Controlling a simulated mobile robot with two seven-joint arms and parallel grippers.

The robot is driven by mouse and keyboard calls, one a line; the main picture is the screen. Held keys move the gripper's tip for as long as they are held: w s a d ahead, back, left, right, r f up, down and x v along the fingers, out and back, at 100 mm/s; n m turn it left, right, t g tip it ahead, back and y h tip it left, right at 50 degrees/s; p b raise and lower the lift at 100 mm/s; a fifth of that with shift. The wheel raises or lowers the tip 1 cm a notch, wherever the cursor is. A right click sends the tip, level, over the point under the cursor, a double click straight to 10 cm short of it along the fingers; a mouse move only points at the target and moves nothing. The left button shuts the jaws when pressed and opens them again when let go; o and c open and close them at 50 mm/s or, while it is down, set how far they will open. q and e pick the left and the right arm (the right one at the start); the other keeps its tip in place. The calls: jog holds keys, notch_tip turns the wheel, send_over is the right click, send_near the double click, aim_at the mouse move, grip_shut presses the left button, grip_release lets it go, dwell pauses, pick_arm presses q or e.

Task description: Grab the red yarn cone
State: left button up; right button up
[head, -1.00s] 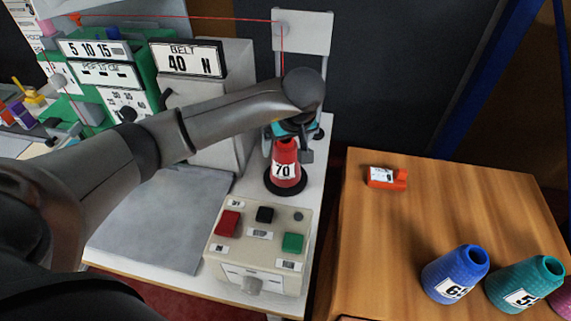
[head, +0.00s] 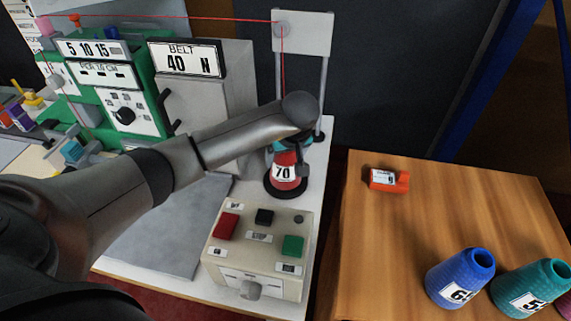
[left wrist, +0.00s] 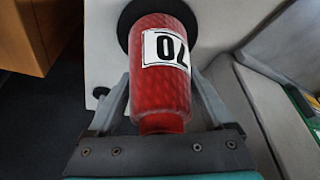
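The red yarn cone (head: 287,184), with a white label reading 70, stands upright on a black round base (head: 272,192) on the white table. My left gripper (head: 288,162) reaches down over its top from above, and my forearm crosses in front of the grey machine. In the left wrist view the red cone (left wrist: 160,90) lies between the two fingers of my left gripper (left wrist: 160,84), one on each side. The fingers look spread, with narrow gaps beside the cone; contact at the tips is hard to judge. My right gripper does not show.
A control box (head: 257,262) with red, black and green buttons stands just in front of the cone. A thin red thread runs up behind it to a grey post (head: 303,34). The wooden table (head: 400,225) holds blue (head: 460,278) and teal (head: 530,287) cones and an orange device (head: 389,180).

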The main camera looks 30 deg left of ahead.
pick_arm(q)
jog(key=shift+r, duration=0.1)
grip_shut()
dwell(0.4)
